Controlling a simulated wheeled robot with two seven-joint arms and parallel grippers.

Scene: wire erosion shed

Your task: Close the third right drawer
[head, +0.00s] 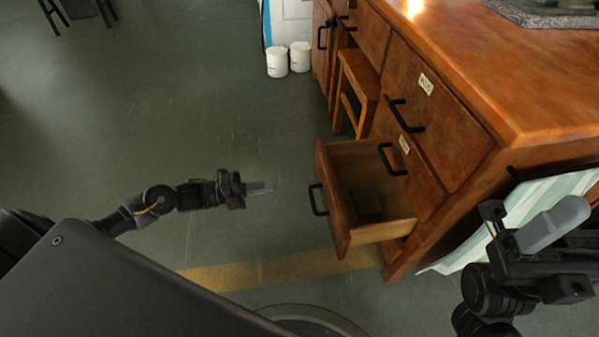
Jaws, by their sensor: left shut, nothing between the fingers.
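The third right drawer (332,205) is the lowest in the near column of the wooden cabinet and stands pulled out. Its black bar handle (317,200) is on the front panel, and a small dark block (367,203) lies inside. My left gripper (268,187) is shut and empty, to the left of the drawer front and apart from the handle, pointing toward it. My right gripper (556,226) is at the lower right, beside the cabinet's near end and away from the drawer; whether its fingers are apart is unclear.
Two drawers with black handles (405,116) sit shut above the open one. Farther back, another wooden drawer or frame (358,90) sticks out. A striped cloth (452,262) hangs at the cabinet's near end. White tubs (277,62) stand at the back.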

